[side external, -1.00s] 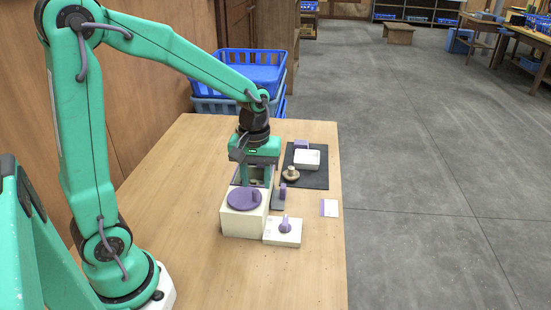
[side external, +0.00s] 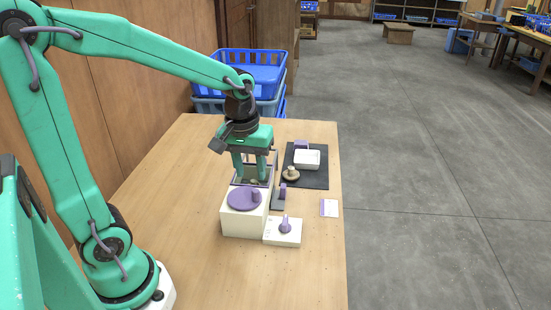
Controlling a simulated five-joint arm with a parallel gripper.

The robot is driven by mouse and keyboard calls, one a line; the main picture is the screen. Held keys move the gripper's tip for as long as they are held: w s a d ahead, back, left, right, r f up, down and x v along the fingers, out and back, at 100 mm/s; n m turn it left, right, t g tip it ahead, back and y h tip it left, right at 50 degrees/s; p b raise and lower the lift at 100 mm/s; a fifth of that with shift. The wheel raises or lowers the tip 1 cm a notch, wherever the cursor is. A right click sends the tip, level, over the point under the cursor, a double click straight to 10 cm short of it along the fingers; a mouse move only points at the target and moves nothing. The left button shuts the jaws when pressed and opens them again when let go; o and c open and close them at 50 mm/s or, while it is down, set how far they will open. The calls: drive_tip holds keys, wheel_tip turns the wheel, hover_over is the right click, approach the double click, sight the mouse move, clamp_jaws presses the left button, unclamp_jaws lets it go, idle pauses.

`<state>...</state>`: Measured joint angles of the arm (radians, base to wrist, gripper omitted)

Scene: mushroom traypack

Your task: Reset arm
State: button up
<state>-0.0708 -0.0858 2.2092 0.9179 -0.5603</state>
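My gripper (side external: 252,176) points down from my green arm above the table, just behind the white box with the purple round lid (side external: 244,199). Its two fingers stand apart with a gap between them. I see nothing clearly held there. A small pale thing shows low near the fingertips, but it is too small to tell. A brown mushroom (side external: 290,174) sits on the dark mat (side external: 315,180) to the right. A white tray (side external: 307,159) lies at the back of the mat.
A small white card (side external: 329,208) lies near the table's right edge. Blue crates (side external: 250,72) are stacked behind the table (side external: 200,260). The table's front left is clear.

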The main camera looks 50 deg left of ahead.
drive_tip(key=s+d+r+m+t, duration=0.2)
drive_tip(key=s+r+m+t, duration=0.2)
drive_tip(key=s+r+m, duration=0.3)
drive_tip(key=shift+s+d, duration=0.15)
drive_tip(key=shift+s, duration=1.35)
